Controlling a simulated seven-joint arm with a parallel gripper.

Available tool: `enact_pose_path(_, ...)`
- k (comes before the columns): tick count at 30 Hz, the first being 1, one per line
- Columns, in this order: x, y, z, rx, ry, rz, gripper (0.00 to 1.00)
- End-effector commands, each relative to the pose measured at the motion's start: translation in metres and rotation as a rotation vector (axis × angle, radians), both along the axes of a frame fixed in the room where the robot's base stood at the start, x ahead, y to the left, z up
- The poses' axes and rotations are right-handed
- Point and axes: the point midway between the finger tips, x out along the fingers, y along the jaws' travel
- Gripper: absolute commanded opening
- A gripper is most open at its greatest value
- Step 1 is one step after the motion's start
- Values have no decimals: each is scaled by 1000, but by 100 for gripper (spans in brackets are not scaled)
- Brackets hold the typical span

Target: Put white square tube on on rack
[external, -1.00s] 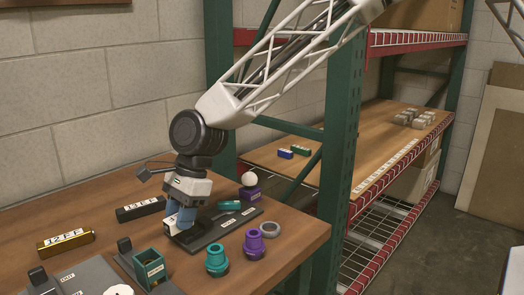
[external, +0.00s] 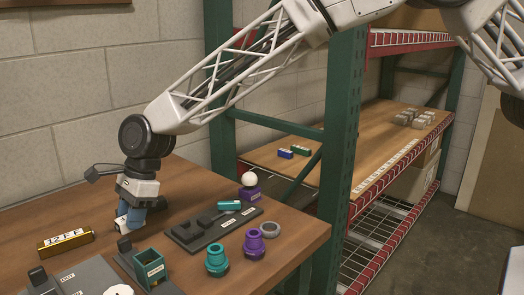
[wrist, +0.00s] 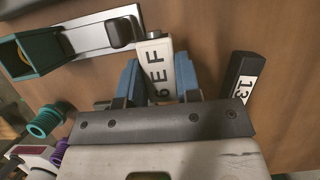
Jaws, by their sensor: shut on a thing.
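My gripper (external: 132,218) is at the left of the wooden table, with its blue fingers pointing down. It is shut on a white square tube (external: 121,225). In the wrist view the tube (wrist: 161,72) stands between the two blue fingers (wrist: 157,85), with dark lettering on its side. I cannot tell whether its lower end touches the table. The rack (external: 340,120) stands right of the table, with green posts and a wooden shelf.
A gold bar (external: 66,241) lies left of my gripper. A dark bar (wrist: 240,78) is close to the right finger. The shelf's middle is clear.

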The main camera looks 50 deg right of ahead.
Motion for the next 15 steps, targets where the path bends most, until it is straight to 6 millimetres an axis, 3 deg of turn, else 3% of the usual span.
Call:
enact_pose_path(6, 16, 12, -2, 1, -1, 0, 4)
enact_pose_path(15, 22, 16, -2, 1, 0, 0, 4)
